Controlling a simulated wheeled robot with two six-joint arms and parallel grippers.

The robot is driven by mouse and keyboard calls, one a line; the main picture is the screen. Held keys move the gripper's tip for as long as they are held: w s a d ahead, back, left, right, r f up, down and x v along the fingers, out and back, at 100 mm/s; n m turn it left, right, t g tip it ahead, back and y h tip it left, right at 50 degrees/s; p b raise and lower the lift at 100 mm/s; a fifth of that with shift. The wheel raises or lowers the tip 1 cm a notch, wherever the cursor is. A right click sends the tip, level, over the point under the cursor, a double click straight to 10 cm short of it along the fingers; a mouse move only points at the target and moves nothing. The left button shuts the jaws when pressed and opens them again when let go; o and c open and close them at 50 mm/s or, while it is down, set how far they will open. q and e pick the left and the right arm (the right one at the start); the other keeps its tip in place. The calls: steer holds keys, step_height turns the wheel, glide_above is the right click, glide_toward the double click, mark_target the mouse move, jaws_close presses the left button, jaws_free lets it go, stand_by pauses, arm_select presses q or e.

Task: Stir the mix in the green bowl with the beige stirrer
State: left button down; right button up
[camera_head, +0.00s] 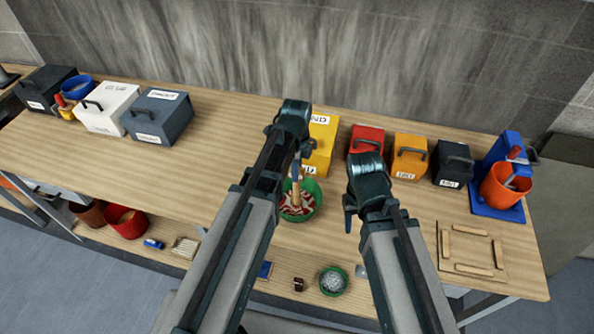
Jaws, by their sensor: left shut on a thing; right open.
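The green bowl (314,211) stands on the workbench near its front edge, with a red and white mix (294,210) inside. My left gripper (297,170) is above the bowl and shut on the beige stirrer (296,189). The stirrer is roughly upright, and its lower end is in the bowl at the mix. How deep it goes is hard to tell. My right gripper (349,212) is open and empty, to the right of the bowl and apart from it.
Behind the bowl stand a yellow box (321,140), a red box (367,142), an orange box (409,158) and a dark box (453,165). An orange bucket (503,187) and wooden frame (471,250) are at right. The workbench (200,175) is clear left of the bowl.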

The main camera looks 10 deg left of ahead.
arm_select(q)
steer(key=shift+f+b, duration=0.35)
steer(key=shift+f, duration=0.05)
stand_by(0.5)
steer(key=shift+r, duration=0.15)
steer(key=shift+w, duration=0.15)
stand_by(0.6)
